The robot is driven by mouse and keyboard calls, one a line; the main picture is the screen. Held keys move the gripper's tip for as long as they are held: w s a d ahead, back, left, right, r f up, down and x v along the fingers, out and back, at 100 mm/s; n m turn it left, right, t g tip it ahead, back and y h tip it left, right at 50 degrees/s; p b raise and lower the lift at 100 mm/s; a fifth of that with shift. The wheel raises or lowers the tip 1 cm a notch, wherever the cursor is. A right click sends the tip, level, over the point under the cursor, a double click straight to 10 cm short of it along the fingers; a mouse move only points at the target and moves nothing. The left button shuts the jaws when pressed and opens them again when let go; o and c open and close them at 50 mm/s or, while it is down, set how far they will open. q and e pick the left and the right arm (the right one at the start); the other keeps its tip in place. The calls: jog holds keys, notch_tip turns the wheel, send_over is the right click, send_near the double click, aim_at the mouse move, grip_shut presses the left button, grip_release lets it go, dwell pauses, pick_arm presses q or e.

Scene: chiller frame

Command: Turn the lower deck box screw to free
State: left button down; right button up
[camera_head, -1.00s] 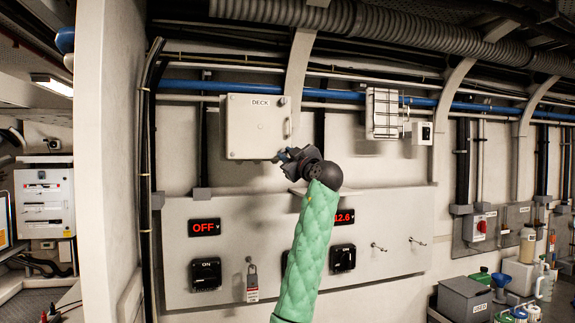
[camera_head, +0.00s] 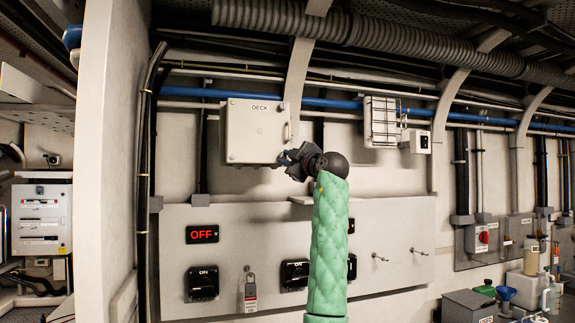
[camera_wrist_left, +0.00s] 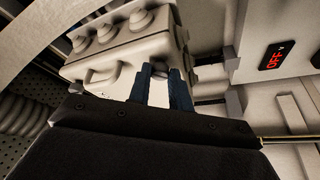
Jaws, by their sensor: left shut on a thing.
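The deck box (camera_head: 257,118) is a pale box labelled DECK, mounted on the wall with its door shut. It also shows close up in the left wrist view (camera_wrist_left: 120,62), tilted, with a handle and several round fittings. My left gripper (camera_head: 287,158) is at the box's lower right corner in the head view. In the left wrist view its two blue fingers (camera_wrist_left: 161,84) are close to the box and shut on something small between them. This appears to be the lower screw, which the fingers mostly hide. My right gripper is not in view.
Below the box is a pale panel (camera_head: 390,235) with a red OFF display (camera_head: 202,233), rotary switches and a hanging padlock tag (camera_head: 251,291). A blue pipe (camera_head: 335,102) runs behind the box. A caged fitting (camera_head: 381,122) is to its right. Bottles and bins stand at lower right.

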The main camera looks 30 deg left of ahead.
pick_arm(q)
jog(key=shift+n+b, duration=0.3)
jog(key=shift+n, duration=0.1)
jog(key=shift+n+g+h+b, duration=0.3)
jog(key=shift+n+g+b, duration=0.3)
jog(key=shift+n, duration=0.4)
jog(key=shift+r+n+h, duration=0.15)
jog(key=shift+n+h, duration=0.15)
jog(key=shift+n, duration=0.5)
jog(key=shift+n+b, duration=0.3)
jog(key=shift+n, duration=0.2)
jog(key=shift+r+n+g+h, duration=0.15)
jog(key=shift+n+g+h, duration=0.2)
jog(key=shift+n, duration=0.55)
jog(key=shift+n+h, duration=0.35)
jog(key=shift+n, duration=0.15)
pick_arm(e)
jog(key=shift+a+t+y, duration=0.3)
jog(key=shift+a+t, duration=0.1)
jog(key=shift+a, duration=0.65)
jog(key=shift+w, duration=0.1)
